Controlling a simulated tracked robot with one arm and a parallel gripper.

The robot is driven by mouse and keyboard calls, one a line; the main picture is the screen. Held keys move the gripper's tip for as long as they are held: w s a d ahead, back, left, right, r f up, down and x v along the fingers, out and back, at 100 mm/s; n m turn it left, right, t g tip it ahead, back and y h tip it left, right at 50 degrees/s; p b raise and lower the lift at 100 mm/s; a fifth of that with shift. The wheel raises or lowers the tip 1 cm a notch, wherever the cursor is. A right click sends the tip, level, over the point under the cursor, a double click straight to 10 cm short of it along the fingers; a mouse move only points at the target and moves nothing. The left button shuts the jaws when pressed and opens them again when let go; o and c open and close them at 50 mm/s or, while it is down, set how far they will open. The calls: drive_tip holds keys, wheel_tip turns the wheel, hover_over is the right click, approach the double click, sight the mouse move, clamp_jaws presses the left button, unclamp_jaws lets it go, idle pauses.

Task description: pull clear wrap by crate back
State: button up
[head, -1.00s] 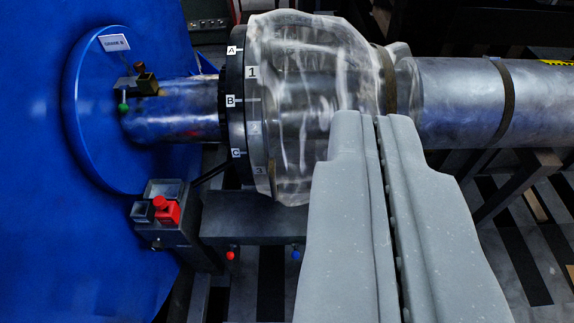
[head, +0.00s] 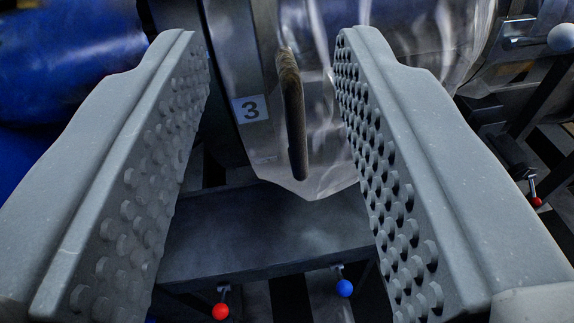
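The clear wrap (head: 410,40) is a glossy, wrinkled plastic sheet around the metal coupling, with its lower edge hanging in a point. My gripper (head: 272,45) is open, with one studded finger on each side of the strip. The strip and the lower part of the wrap show between the fingers, and I see no contact. The right finger hides part of the wrap. I cannot make out a crate.
A dark grey ledge (head: 265,230) lies below the wrap, with a red knob (head: 221,311) and a blue knob (head: 344,288) under its front edge. A blue housing (head: 70,60) is at upper left. A white ball-ended lever (head: 561,39) is at upper right.

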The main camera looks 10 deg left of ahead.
drive_tip(key=t+h+b, duration=0.1)
drive_tip(key=b, duration=0.2)
approach(296, 137)
drive_tip(key=w+b, duration=0.2)
drive_tip(key=w, duration=0.7)
drive_tip(key=shift+w+d, duration=0.15)
drive_tip(key=shift+w, duration=0.15)
drive_tip(key=shift+w+r, duration=0.1)
drive_tip(key=shift+w, duration=0.6)
clamp_jaws()
